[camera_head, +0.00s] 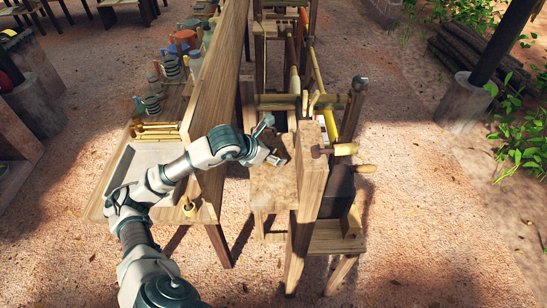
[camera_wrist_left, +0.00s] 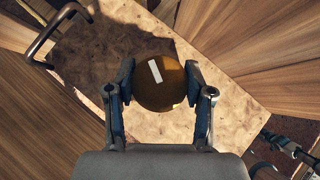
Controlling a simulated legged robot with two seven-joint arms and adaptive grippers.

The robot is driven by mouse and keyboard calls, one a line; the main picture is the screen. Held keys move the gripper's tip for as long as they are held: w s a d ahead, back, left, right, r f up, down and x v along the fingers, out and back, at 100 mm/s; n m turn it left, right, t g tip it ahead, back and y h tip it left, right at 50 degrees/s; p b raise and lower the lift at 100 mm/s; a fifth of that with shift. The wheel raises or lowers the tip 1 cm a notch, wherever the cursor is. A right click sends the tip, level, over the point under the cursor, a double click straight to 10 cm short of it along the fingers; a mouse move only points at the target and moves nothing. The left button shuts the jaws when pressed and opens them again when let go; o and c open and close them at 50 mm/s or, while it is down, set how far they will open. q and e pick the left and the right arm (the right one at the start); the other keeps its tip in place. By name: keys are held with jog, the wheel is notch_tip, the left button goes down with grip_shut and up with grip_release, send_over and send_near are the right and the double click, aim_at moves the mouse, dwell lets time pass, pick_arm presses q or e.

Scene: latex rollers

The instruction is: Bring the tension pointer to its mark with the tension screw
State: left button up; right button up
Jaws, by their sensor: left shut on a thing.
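In the left wrist view, a round brown-gold knob (camera_wrist_left: 158,90) with a white stripe on its face sits between the two fingers of my left gripper (camera_wrist_left: 159,83); I take it for the tension screw's head. The fingers are shut on its two sides. In the head view, my left gripper (camera_head: 269,141) is over the top of the wooden roller stand (camera_head: 272,188), and the knob is mostly hidden there. I cannot make out the tension pointer or its mark in either view. My right gripper is in neither view.
A tall wooden board (camera_head: 215,95) stands beside my left forearm. Crank handles (camera_head: 346,149) stick out right of the stand. A bench with a pale tray (camera_head: 135,172) and several jars is at the left. In the wrist view, a bent metal rod (camera_wrist_left: 52,32) is at the upper left.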

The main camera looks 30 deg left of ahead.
pick_arm(q)
jog(key=shift+n+y+b, duration=0.4)
jog(key=shift+n+y, duration=0.3)
jog(key=shift+n, duration=0.3)
jog(key=o, duration=1.2)
jog(key=shift+a, duration=0.15)
jog(key=shift+c, duration=0.2)
jog(key=v, duration=1.1)
jog(key=shift+s, duration=0.4)
jog(key=shift+a+r, duration=0.1)
